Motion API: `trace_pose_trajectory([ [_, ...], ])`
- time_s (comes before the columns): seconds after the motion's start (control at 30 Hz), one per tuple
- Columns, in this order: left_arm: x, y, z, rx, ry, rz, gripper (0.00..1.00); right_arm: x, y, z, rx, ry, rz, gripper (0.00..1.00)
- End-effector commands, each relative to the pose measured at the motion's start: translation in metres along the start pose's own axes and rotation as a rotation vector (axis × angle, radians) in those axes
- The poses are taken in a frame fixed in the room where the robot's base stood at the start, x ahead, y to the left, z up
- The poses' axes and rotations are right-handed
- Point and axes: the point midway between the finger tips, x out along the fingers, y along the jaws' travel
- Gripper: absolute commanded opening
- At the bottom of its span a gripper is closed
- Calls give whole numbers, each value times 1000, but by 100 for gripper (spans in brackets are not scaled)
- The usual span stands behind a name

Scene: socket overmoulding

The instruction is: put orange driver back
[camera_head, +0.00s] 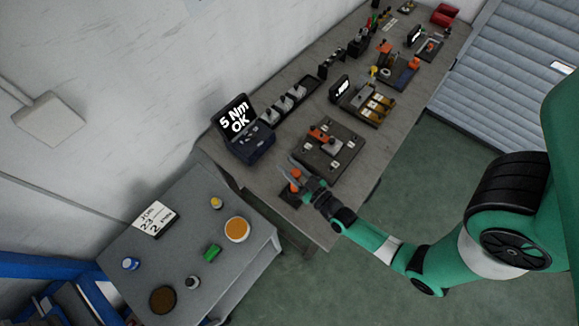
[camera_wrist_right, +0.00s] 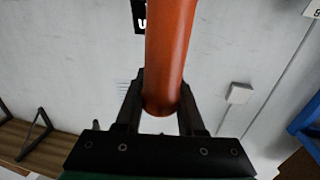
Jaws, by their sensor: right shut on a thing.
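The orange driver (camera_wrist_right: 170,50) fills the top middle of the right wrist view as a smooth orange cylinder between the two black fingers. My right gripper (camera_wrist_right: 160,112) is shut on it. In the head view my right gripper (camera_head: 304,184) is at the near left end of the long workbench, with the orange of the driver (camera_head: 296,173) showing beside the fingers. A small dark block (camera_head: 289,197) lies on the bench just below the gripper. The gap between driver and block cannot be judged. My left gripper is not in view.
A dark fixture plate (camera_head: 342,166) with an orange-handled clamp stands close by. Behind it is a display (camera_head: 237,117) reading "5 Nm OK". A grey side table (camera_head: 185,225) with tins and a green block stands at lower left.

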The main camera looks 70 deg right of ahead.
Motion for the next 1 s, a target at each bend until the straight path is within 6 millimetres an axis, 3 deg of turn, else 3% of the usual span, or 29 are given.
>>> trace_pose_trajectory([
  [0.1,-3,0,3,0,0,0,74,0,0,3,0,3,0,0],
  [0.13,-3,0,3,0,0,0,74,0,0,4,0,0,0,40],
  [0.3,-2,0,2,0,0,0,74,0,0,3,0,-1,0,68],
  [0.67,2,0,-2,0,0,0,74,-1,0,-2,0,-1,0,68],
  [0.83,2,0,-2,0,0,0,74,-32,0,0,0,-5,-2,68],
  [1.0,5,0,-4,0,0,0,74,-80,-1,0,1,-7,-7,68],
])
